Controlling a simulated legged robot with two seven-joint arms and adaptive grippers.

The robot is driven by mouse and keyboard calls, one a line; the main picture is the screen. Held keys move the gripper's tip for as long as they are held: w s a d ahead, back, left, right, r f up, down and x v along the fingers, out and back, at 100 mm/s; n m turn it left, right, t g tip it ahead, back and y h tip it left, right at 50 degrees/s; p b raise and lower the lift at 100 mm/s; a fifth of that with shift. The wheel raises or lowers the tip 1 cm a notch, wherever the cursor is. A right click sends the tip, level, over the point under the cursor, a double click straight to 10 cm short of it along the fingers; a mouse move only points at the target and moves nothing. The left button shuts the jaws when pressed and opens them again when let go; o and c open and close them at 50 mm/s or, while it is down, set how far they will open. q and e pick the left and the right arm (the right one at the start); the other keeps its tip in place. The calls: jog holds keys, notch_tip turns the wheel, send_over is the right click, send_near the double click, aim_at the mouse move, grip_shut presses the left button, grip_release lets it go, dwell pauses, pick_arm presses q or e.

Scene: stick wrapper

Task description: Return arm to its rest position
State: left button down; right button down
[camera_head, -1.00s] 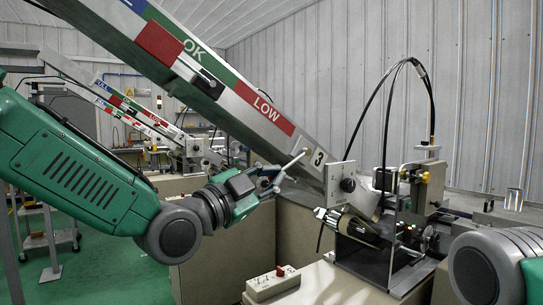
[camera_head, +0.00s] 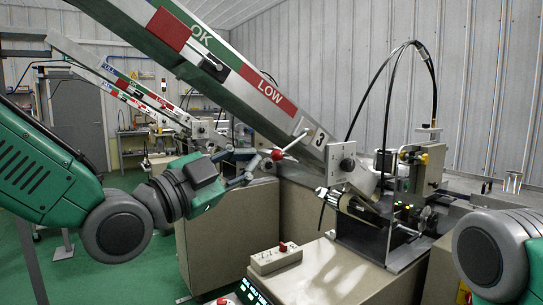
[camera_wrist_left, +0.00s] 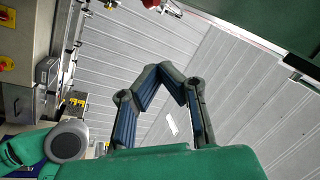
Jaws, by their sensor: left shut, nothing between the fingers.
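My left arm comes in from the left in the head view. Its gripper (camera_head: 243,168) is shut and empty, in front of the lower end of the sloped chute (camera_head: 225,72). Just right of it is a lever with a red ball knob (camera_head: 277,154); they look apart, but the depth between them is hard to tell. In the left wrist view the fingers (camera_wrist_left: 168,68) bend together at the tips with nothing between them, against the ribbed wall. My right forearm shows at the right edge of the head view; its gripper is out of frame.
The stick machine (camera_head: 385,205) stands right of centre with black hoses above it. A switch box with a red button (camera_head: 275,257) sits on the beige cabinet in front. A second chute line (camera_head: 120,82) is behind at left. Green floor is open at lower left.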

pick_arm(q)
jog(key=s+a+f+n+g+y, duration=0.2)
jog(key=a+f+n+y, duration=0.1)
jog(key=f, duration=0.9)
jog(key=s+a+f+n+g+y, duration=0.2)
jog(key=a+f+n, duration=0.1)
jog(key=f, duration=0.8)
jog(key=s+a+f+n+g+y, duration=0.1)
jog(key=a+f+n+y, duration=0.15)
jog(key=f, duration=0.95)
jog(key=s+a+f+n+g+y, duration=0.2)
jog(key=s+a+f+n+g, duration=0.1)
jog(key=s+f, duration=0.4)
jog(key=s+a+f+n+g+y, duration=0.2)
jog(key=s+a+f, duration=0.4)
jog(key=s, duration=0.5)
jog(key=s+a+f+n+g+y, duration=0.2)
jog(key=s+a+f+n+g, duration=0.2)
jog(key=s+f, duration=0.4)
jog(key=shift+s+a+f, duration=0.4)
jog(key=shift+s+a, duration=0.15)
jog(key=shift+s, duration=0.4)
jog(key=shift+w+y, duration=0.15)
jog(key=shift+y, duration=0.1)
